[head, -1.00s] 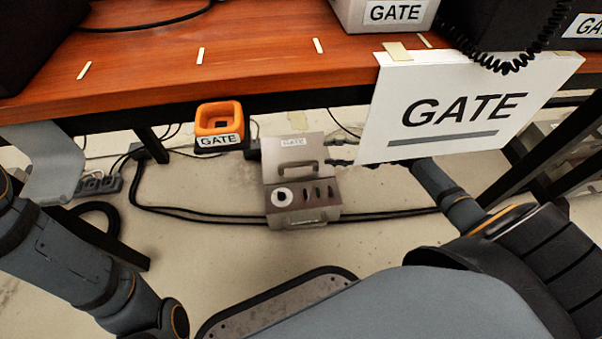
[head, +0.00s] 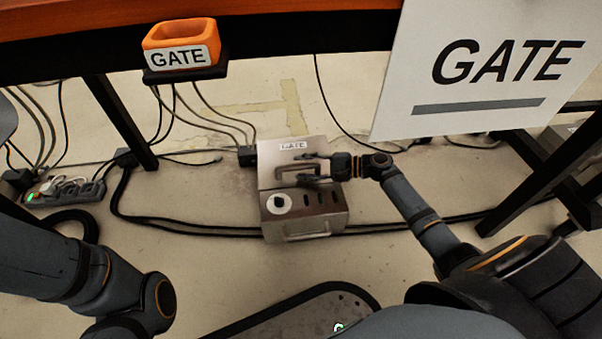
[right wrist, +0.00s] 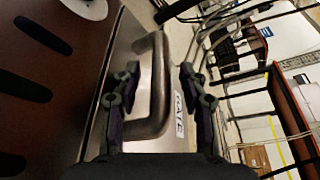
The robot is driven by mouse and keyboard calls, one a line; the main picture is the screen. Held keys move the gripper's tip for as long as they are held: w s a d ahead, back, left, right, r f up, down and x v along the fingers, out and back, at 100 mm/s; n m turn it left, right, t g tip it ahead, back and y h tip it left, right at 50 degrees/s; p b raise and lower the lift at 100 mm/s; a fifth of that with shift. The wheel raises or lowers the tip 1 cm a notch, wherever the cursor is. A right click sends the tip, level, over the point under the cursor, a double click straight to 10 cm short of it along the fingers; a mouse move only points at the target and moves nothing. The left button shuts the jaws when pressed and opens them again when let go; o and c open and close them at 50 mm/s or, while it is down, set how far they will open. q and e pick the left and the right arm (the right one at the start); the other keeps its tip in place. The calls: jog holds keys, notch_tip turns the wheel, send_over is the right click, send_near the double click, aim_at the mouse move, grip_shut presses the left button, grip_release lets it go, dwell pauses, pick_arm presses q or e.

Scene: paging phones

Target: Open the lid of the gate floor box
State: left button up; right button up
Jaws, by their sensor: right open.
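The gate floor box (head: 338,216) is a metal box on the floor under the table. Its dark slotted panel has a round white socket. Behind the panel is the lid (head: 268,178), a grey plate with a GATE label (head: 294,145) and a bar handle (head: 283,170); I cannot tell its exact angle. My right gripper (head: 312,168) is open at the handle. In the right wrist view the handle (right wrist: 157,95) stands between the open fingers (right wrist: 157,75), with no clear grip on it. My left arm shows, but its gripper is out of view.
A hanging GATE sign (head: 480,75) is to the right, above my right forearm. An orange GATE holder (head: 180,45) sits at the table edge (head: 300,30). Black cables (head: 185,220) run along the floor beside the box. A power strip (head: 65,192) lies at left.

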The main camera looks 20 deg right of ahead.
jog(key=shift+w+a, duration=0.35)
jog(key=shift+a, duration=0.15)
jog(key=shift+c, duration=0.4)
grip_shut()
